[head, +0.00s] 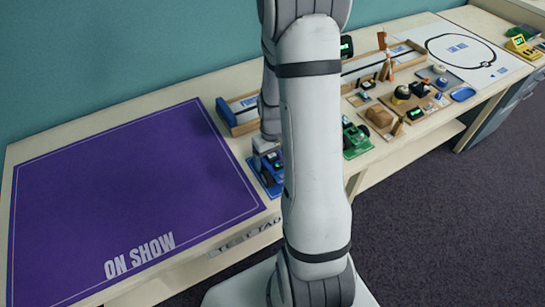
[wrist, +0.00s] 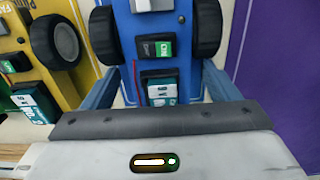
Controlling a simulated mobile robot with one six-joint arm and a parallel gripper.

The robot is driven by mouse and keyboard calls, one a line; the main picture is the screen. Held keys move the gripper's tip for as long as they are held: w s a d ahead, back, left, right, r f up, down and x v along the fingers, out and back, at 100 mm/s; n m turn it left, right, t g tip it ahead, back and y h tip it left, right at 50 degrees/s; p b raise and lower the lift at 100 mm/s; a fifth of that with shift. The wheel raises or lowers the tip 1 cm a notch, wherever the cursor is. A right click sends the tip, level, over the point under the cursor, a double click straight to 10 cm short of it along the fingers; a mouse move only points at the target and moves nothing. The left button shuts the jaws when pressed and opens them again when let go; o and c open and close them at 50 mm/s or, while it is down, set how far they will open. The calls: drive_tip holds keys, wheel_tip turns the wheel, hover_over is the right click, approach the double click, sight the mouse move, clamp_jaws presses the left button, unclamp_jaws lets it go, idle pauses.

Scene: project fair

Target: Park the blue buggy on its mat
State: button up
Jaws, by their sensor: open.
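The blue buggy (wrist: 148,30) fills the upper middle of the wrist view, with black wheels on both sides and labelled blocks on its top. In the head view the blue buggy (head: 272,178) is partly hidden by my arm. My gripper (wrist: 158,80) is open, its blue fingers on either side of the buggy's near end. I cannot tell whether they touch it. A purple mat (head: 130,170) marked "ON SHOW" covers the left of the table, beside the buggy. Its edge shows at right in the wrist view (wrist: 270,60). No buggy stands on its visible part.
A yellow vehicle (wrist: 25,55) is close left of the buggy in the wrist view. A green vehicle (head: 355,138) stands right of my arm. Boards with small objects and a white track sheet (head: 465,50) lie further right. The purple mat's surface is clear.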

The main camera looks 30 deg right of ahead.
wheel_tip(320, 180, up, 7)
drive_tip(key=shift+r, duration=0.15)
drive_tip(key=shift+a+r, duration=0.1)
drive_tip(key=shift+r, duration=0.35)
drive_tip(key=s+a+r+t, duration=0.1)
drive_tip(key=s+a+r, duration=0.4)
drive_tip(key=r, duration=0.5)
drive_tip(key=shift+s+a, duration=0.3)
drive_tip(key=shift+a, duration=0.85)
drive_tip(key=shift+t, duration=0.8)
drive_tip(key=s+a+r, duration=0.1)
drive_tip(key=s, duration=0.1)
drive_tip(key=s+a+r, duration=0.2)
drive_tip(key=s, duration=0.1)
drive_tip(key=s+a+r, duration=0.1)
drive_tip(key=s+r, duration=0.1)
drive_tip(key=shift+s+a, duration=0.35)
drive_tip(key=shift+s, duration=0.05)
drive_tip(key=shift+c, duration=0.2)
